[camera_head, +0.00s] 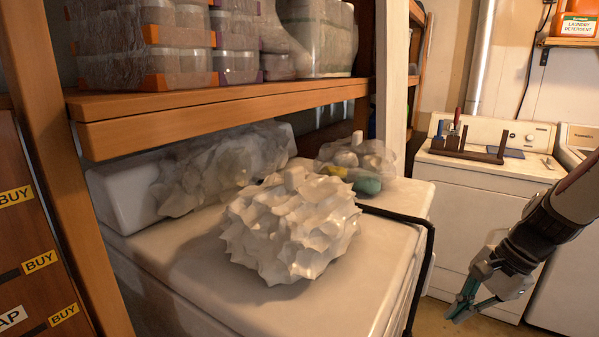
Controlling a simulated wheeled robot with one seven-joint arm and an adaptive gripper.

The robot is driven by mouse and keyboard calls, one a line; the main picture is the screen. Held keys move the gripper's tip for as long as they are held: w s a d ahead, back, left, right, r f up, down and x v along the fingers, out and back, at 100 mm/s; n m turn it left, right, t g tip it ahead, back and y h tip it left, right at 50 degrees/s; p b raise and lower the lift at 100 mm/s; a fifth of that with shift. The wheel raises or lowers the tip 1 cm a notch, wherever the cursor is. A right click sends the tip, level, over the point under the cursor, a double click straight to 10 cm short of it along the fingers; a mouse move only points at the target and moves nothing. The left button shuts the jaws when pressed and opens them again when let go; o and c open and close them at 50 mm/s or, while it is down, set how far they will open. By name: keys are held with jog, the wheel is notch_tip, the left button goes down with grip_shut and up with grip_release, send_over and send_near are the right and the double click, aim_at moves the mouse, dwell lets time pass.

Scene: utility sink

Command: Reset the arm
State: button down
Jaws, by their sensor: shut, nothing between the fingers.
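My gripper (468,301) is at the lower right of the head view, on the end of my arm, which comes in from the right edge. It points down and to the left. Its teal-edged fingers are shut with nothing between them. It hangs in free air in front of the white washing machine at the back right, apart from the white surface on the left. No other object is named by the task.
A white spiky lump (290,228) sits on a white appliance top (190,285). A wooden shelf (230,115) with clear containers is above it. A black hose (430,262) runs down its right edge. A washing machine (480,205) holds a wooden rack (458,148).

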jog(key=s+a+r+n+t+h+p, duration=0.1)
jog(key=s+a+r+n+p, duration=0.1)
jog(key=s+a+r+n, duration=0.2)
jog(key=s+a+r+n+t+h+p, duration=0.1)
jog(key=s+a+r+n, duration=0.3)
jog(key=s+r, duration=0.6)
jog(key=s+a+r+n+t+h+p, duration=0.1)
jog(key=s+a+r+n+h+p, duration=0.1)
jog(key=s+r+n, duration=0.4)
jog(key=s+a+r+p, duration=0.1)
jog(key=s+a, duration=0.1)
jog(key=shift+s+a+r+p, duration=0.15)
jog(key=shift+a+r+p, duration=0.05)
jog(key=shift+a+p, duration=0.15)
dwell(0.5)
